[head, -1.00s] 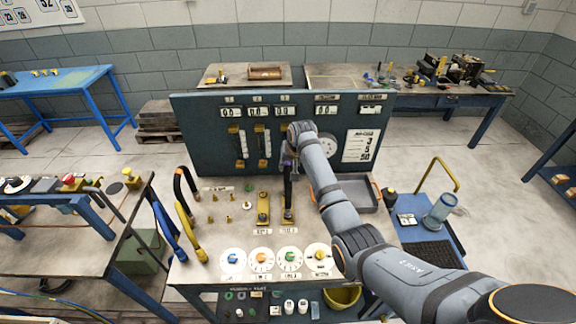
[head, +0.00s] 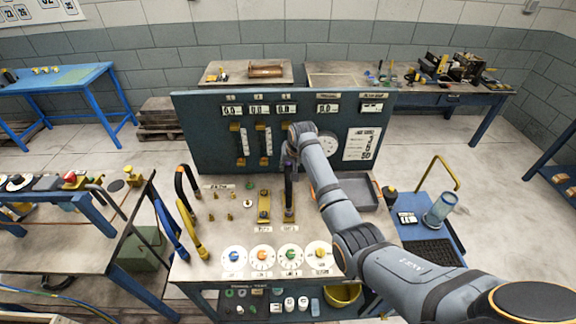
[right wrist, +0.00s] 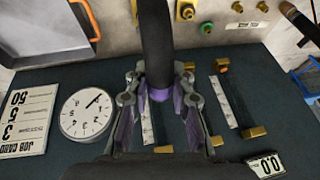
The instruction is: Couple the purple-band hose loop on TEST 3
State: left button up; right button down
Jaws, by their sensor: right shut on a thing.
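My right gripper (head: 288,155) is shut on the black hose with the purple band (head: 289,180), in front of the dark gauge panel. In the right wrist view the purple band (right wrist: 160,92) sits between the two fingers (right wrist: 160,100), and the black hose runs up out of the picture. In the head view the hose hangs upright over the right-hand yellow fitting block (head: 289,216). I cannot tell whether its lower end is seated there or just above. Another yellow block (head: 264,207) stands to its left. The small labels are too small to read. My left gripper is out of view.
The panel (head: 205,130) with gauges and flow tubes stands right behind. Several dials (head: 262,258) line the front. A grey tray (head: 358,192) lies right, behind my forearm.

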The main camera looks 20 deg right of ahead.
jog(key=shift+w+d+r, duration=0.1)
jog(key=shift+d+r, duration=0.05)
jog(key=c, duration=1.5)
grip_release()
jog(key=o, duration=0.4)
jog(key=shift+d, duration=0.15)
jog(key=v, duration=1.2)
jog(key=shift+s, duration=0.2)
